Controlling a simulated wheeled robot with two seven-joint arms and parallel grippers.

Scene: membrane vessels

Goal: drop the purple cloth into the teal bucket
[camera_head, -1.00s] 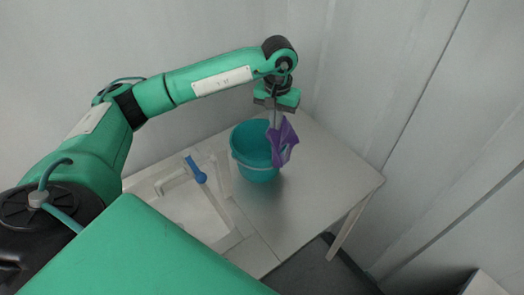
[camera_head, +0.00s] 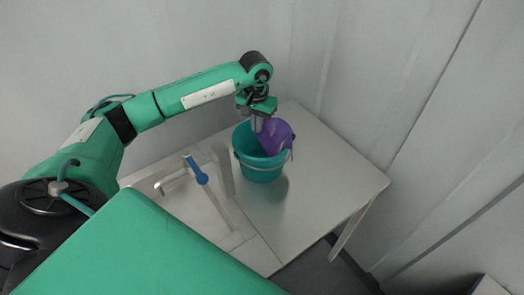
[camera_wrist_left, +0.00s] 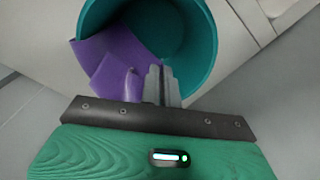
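The teal bucket (camera_head: 262,168) stands upright on the table, and its open mouth shows in the left wrist view (camera_wrist_left: 197,40). The purple cloth (camera_head: 276,137) is at the bucket's far right rim, partly over the mouth. In the left wrist view the cloth (camera_wrist_left: 108,60) lies across the rim, with a fold rising beside the fingers. My left gripper (camera_head: 257,124) points down over the bucket. Its fingers (camera_wrist_left: 163,82) are close together, shut on the cloth; the pinched part is mostly hidden. My right gripper is not in view.
The pale table (camera_head: 325,185) is clear right of the bucket. A sink with a blue-handled tap (camera_head: 196,171) lies left of the bucket. Walls stand behind and to the right.

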